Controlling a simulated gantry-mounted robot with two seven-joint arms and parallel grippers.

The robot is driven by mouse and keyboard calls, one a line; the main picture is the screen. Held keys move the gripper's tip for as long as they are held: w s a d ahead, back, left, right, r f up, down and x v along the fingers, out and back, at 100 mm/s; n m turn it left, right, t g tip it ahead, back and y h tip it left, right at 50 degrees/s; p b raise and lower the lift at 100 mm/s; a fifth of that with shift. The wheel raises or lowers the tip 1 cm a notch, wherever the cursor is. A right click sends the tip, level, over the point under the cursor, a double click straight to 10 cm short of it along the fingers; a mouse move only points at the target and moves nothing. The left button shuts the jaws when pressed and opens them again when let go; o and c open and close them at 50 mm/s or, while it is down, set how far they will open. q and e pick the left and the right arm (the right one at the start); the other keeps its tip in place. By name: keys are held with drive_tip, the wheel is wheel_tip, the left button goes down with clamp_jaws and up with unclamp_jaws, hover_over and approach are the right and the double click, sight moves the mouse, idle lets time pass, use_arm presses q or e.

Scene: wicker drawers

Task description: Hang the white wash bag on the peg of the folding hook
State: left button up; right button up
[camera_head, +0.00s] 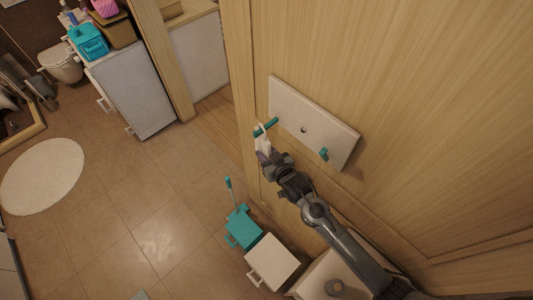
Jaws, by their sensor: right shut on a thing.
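The folding hook is a white board (302,104) on the wooden wall, with a dark spot in its middle. A long teal peg (268,126) sticks out at its left end, and a shorter teal peg (323,154) sits near its lower right. The white wash bag (263,144) is small and partly hidden at my right gripper (266,158). My right gripper is shut on it just below the long peg. The bag's upper end meets the peg in the picture; I cannot tell whether its loop is around the peg. My left gripper is not in view.
A teal bin (243,230) with a brush handle and a white bin (273,262) stand on the floor below. A cabinet (135,88) with a teal basket (89,41) is at upper left. A round white rug (42,176) lies on open tiled floor.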

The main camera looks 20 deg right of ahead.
drive_tip(key=o, duration=1.2)
drive_tip(key=shift+c, duration=0.2)
drive_tip(key=shift+s, duration=0.1)
drive_tip(key=s+r+g+p, duration=0.3)
drive_tip(key=s, duration=0.7)
drive_tip(key=s+r+g+p, duration=0.3)
drive_tip(key=s+g, duration=0.1)
drive_tip(key=s, duration=0.7)
drive_tip(key=s+d+r+n+g+p, duration=0.1)
drive_tip(key=s+r+g+p, duration=0.2)
drive_tip(key=s, duration=0.8)
drive_tip(key=shift+r+h+p, duration=0.4)
drive_tip(key=shift+r+p, duration=0.1)
